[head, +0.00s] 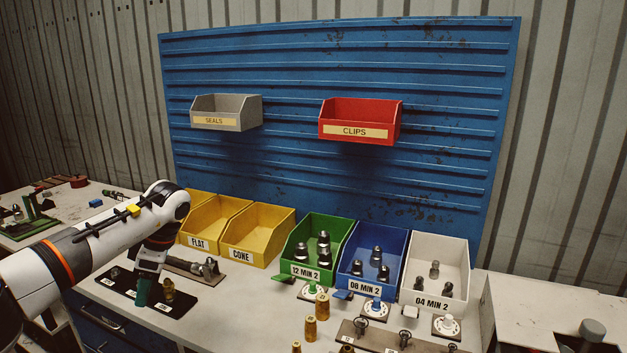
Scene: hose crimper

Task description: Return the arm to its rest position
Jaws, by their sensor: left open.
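My left arm comes in from the left, with its wrist bent downward. My left gripper (148,285) points down over a black mat (179,308) at the left of the bench. It is open. A dark green part shows at its fingertips; I cannot tell whether it is a finger or a separate piece. A small brass fitting (168,290) stands on the mat just right of the gripper. My right gripper is not in view.
Yellow FLAT (198,243) and CONE (241,254) bins, then green (304,274), blue (363,288) and white (432,302) bins, line the back. Brass fittings (322,305) stand in front. SEALS (214,120) and CLIPS (358,131) bins hang on the blue panel (290,70).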

